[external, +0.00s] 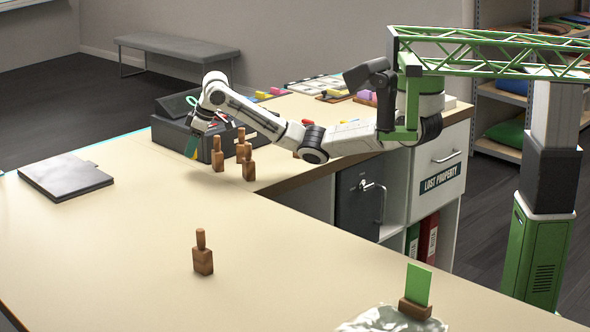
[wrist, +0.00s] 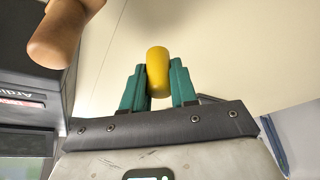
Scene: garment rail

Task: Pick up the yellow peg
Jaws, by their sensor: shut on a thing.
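The yellow peg (wrist: 158,72) shows in the wrist view as a rounded yellow rod between the two green fingers of my gripper (wrist: 158,88). The fingers touch it from both sides and are shut on it. In the external view my gripper (external: 192,147) points down at the far end of the counter, beside a dark case. I cannot make out the yellow peg in that view. Whether its lower end is clear of the counter cannot be told.
Brown wooden pegs on blocks (external: 249,165) stand just right of my gripper; one brown peg (wrist: 62,32) is close in the wrist view. The dark case (external: 178,118) is behind. Another brown peg (external: 203,258) stands nearer. A dark flat folder (external: 66,176) lies left.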

